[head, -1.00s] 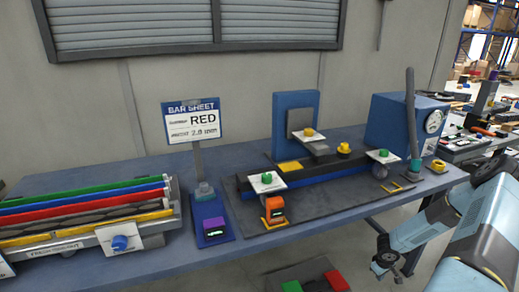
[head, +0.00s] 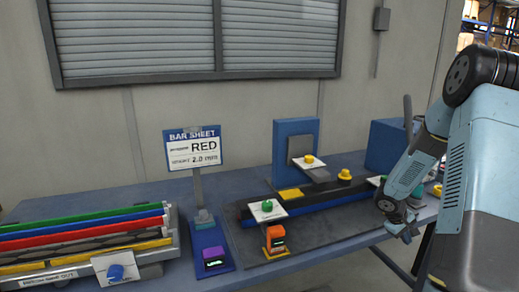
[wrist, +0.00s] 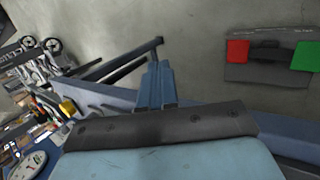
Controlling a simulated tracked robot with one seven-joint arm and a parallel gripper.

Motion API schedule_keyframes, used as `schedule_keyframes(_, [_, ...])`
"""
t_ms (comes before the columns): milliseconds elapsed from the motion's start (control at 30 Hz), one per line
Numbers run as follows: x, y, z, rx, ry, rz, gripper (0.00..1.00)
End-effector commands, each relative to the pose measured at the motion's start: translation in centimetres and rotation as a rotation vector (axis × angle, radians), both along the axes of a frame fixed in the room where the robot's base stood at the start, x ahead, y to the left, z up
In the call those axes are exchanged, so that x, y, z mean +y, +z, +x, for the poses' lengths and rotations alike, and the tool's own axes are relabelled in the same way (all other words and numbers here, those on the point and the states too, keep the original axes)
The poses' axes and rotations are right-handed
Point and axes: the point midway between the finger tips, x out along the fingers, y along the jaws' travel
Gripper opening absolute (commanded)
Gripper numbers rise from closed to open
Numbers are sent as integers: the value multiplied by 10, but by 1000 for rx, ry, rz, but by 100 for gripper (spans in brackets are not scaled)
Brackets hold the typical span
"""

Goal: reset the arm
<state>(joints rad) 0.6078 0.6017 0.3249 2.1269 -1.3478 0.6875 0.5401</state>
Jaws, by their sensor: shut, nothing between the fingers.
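My arm reaches in from the right in the head view, bent at a dark joint, with its lower part slanting down to the left. My gripper (head: 408,230) is at its lower end, in front of the right part of the blue bench (head: 345,232). It is small in that view, shut and empty, and appears clear of the things on the bench. In the wrist view, a pale blue surface with a dark band fills the bottom, and the edge of the bench crosses behind it.
A bar rack (head: 75,240) stands at the left, beside a sign reading RED (head: 193,148). A blue-backed machine (head: 297,140) stands mid-bench. My arm partly hides a blue box (head: 385,147). A floor panel with a red pad (wrist: 238,51) and a green pad (wrist: 306,56) shows in the wrist view.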

Motion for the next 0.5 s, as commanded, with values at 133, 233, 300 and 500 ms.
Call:
schedule_keyframes(133, [16, 52, -8, -27, -30, -29, 0])
schedule_keyframes(233, [29, 83, -15, -47, -54, -37, 0])
schedule_keyframes(300, [38, 104, -21, -61, -69, -41, 0])
schedule_keyframes(500, [67, 159, -44, -110, -114, -34, 0])
